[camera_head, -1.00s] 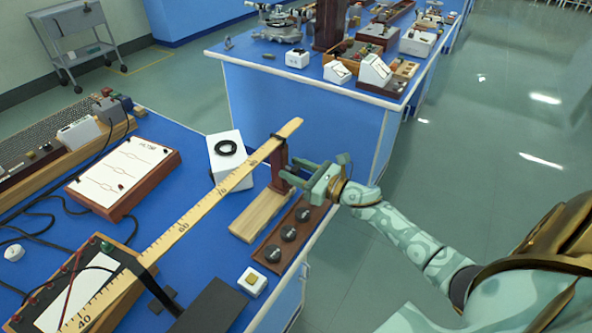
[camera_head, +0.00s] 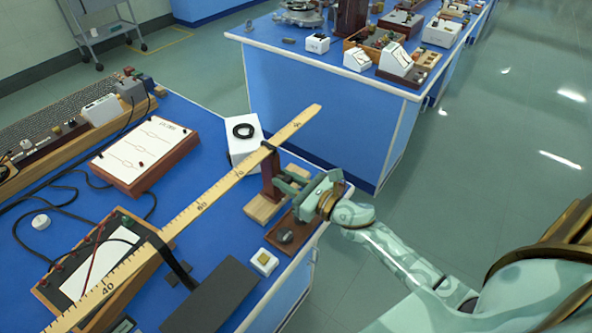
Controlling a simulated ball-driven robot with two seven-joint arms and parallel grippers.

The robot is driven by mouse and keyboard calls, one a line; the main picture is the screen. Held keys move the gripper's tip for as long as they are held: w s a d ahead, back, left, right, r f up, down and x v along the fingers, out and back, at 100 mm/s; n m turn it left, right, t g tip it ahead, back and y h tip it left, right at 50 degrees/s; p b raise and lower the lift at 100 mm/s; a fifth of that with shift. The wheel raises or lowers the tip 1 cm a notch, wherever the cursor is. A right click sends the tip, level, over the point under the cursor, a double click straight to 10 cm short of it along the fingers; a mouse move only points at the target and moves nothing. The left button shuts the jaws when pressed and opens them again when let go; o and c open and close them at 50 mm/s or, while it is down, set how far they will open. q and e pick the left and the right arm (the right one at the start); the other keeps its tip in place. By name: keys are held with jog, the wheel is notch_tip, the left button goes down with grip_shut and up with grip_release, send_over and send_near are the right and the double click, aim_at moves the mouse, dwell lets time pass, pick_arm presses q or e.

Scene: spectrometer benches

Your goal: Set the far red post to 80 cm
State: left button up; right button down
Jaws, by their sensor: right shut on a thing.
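The far red post (camera_head: 267,184) is dark red and upright, with a dark clip at its top around the long wooden ruler (camera_head: 172,228). My right gripper (camera_head: 286,181) comes in from the right and is shut on the post below the ruler. The clip sits between the 70 and 90 labels, close to where 80 falls; it seems to cover that label, so the exact reading cannot be told. A nearer dark support (camera_head: 176,262) stands under the ruler between 40 and 60. My left gripper is not in view.
A light wood block (camera_head: 259,213) lies at the post's foot. A knob plate (camera_head: 286,240), partly hidden by my gripper, lies near the bench edge. A white box with a black ring (camera_head: 240,149) stands behind the ruler. A black slab (camera_head: 212,297) lies in front.

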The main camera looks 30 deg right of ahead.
jog(key=c, duration=1.2)
grip_release()
jog(key=shift+d, duration=0.1)
jog(key=shift+c, duration=0.2)
jog(key=b+v, duration=0.1)
jog(key=v, duration=1.5)
jog(key=shift+s+f, duration=0.1)
